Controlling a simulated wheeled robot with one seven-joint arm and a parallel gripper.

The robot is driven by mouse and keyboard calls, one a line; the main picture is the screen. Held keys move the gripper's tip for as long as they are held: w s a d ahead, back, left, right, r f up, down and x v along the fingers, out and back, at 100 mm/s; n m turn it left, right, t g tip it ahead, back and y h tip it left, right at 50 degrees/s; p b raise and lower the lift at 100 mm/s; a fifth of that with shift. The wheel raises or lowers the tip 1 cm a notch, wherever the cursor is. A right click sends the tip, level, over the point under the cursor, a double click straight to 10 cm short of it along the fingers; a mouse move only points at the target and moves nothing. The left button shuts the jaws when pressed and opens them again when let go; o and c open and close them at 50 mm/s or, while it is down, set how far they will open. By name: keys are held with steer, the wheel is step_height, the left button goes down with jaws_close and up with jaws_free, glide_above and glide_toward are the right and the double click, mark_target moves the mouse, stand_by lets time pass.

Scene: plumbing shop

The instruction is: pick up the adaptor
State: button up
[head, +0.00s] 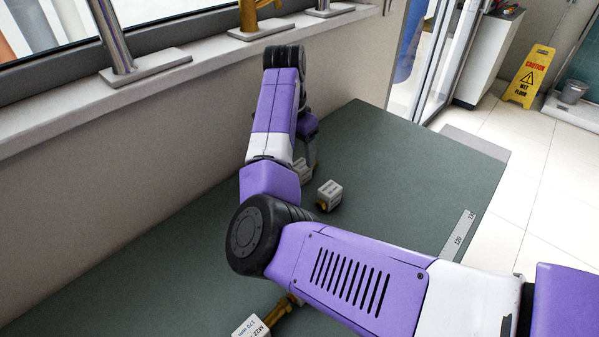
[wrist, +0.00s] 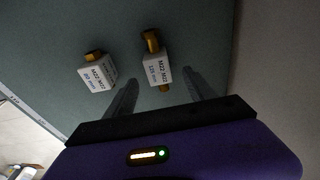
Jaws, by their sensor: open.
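Several adaptors with brass ends and white printed label blocks lie on the green bench. In the wrist view, one labelled 125 mm (wrist: 157,68) lies between and just ahead of the fingertips of my gripper (wrist: 162,80); the open jaws show no grip on it. A shorter adaptor, whose label seems to read 80 mm (wrist: 97,74), lies to its left, outside the jaws. In the head view, one adaptor (head: 329,195) shows clear of my arm; another (head: 302,171) is partly hidden by it. A third, labelled 170 mm (head: 251,327), is at the bottom edge, partly covered by my arm.
The green bench top (head: 160,255) runs along a wall (head: 120,140) with a window sill carrying taps (head: 145,70). A ruler strip (head: 459,236) lies along the right bench edge. A yellow wet-floor sign (head: 530,77) stands on the tiled floor beyond. The bench left of my arm is clear.

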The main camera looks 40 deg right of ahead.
mark_target(301, 164)
steer(key=f, duration=0.5)
steer(key=shift+s+d+p, duration=0.15)
steer(key=shift+d+p, duration=0.15)
steer(key=shift+p, duration=0.1)
jaws_close()
